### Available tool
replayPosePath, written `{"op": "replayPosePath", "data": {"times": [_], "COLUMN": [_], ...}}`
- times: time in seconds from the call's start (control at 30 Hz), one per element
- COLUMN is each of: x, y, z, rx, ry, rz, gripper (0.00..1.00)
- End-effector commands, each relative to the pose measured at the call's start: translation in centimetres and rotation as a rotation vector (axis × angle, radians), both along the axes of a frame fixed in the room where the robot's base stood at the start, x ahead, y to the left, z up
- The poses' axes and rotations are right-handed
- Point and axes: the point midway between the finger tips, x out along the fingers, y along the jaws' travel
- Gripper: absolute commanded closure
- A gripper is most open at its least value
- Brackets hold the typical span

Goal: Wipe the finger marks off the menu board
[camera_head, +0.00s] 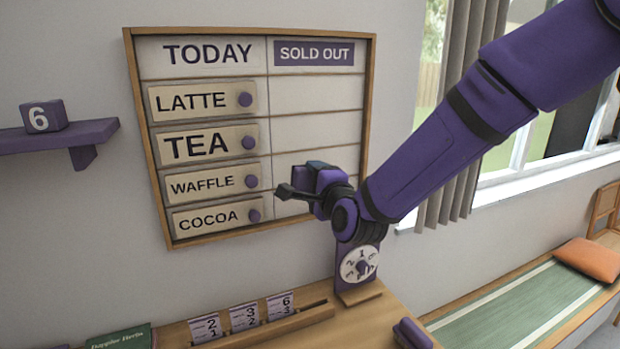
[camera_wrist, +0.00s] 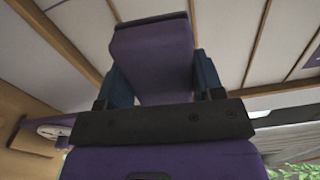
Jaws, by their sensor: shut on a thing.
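The menu board (camera_head: 371,100) hangs on the wall in a wooden frame. It has a TODAY column with LATTE, TEA, WAFFLE and COCOA plates, each with a purple knob, and a SOLD OUT column of blank panels. I cannot make out clear finger marks. My gripper (camera_head: 318,178) is in front of the lower SOLD OUT column, covering part of it. In the wrist view its blue fingers are shut on a purple block (camera_wrist: 152,55), with pale panels and brown strips beyond. I cannot tell whether the block touches the board.
A purple shelf (camera_head: 60,137) with a numbered cube (camera_head: 44,117) is at left. Below are a wooden card rack (camera_head: 255,335) with numbered cards, a dial stand (camera_head: 359,265), a green book (camera_head: 122,338) and a purple object (camera_head: 412,334). A curtain (camera_head: 458,130) and window are at right.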

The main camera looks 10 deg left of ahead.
Motion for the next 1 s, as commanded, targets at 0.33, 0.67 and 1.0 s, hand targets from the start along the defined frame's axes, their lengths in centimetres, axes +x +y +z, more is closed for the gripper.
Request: {"op": "replayPosePath", "data": {"times": [0.33, 0.67, 1.0], "x": [-0.2, -1.7, -2.7], "y": [-0.1, -1.1, -1.8], "z": [0.0, 0.0, 0.0], "rx": [0.0, 0.0, 0.001], "ry": [0.0, 0.001, 0.001], "rz": [0.0, 0.001, 0.0], "gripper": [0.61, 0.61, 0.61]}}
